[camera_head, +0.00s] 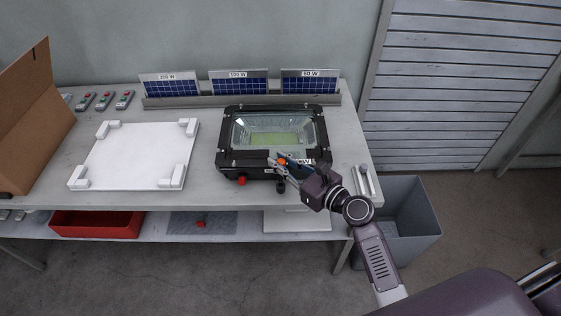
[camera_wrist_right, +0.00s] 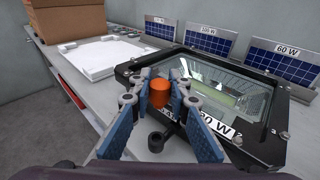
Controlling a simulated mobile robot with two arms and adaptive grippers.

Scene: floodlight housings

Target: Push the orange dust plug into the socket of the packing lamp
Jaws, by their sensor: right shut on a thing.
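The packing lamp (camera_head: 228,128) is a black-framed floodlight with a glass front, lying face up on the bench. My right gripper (camera_head: 283,160) is over its near edge, shut on the orange dust plug (camera_head: 281,161). In the right wrist view the plug (camera_wrist_right: 159,93) sits between the blue finger pads of my right gripper (camera_wrist_right: 161,82), above the near side of the lamp (camera_wrist_right: 270,135). A black round fitting (camera_wrist_right: 157,140) sticks out of the lamp's near side. I cannot make out the socket opening. My left gripper is not in view.
A white board with corner blocks (camera_head: 135,155) lies left of the lamp. Solar panels (camera_head: 238,83) with watt labels stand behind it. A cardboard box (camera_head: 35,125) is at far left. A grey bin (camera_head: 415,225) stands right of the bench.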

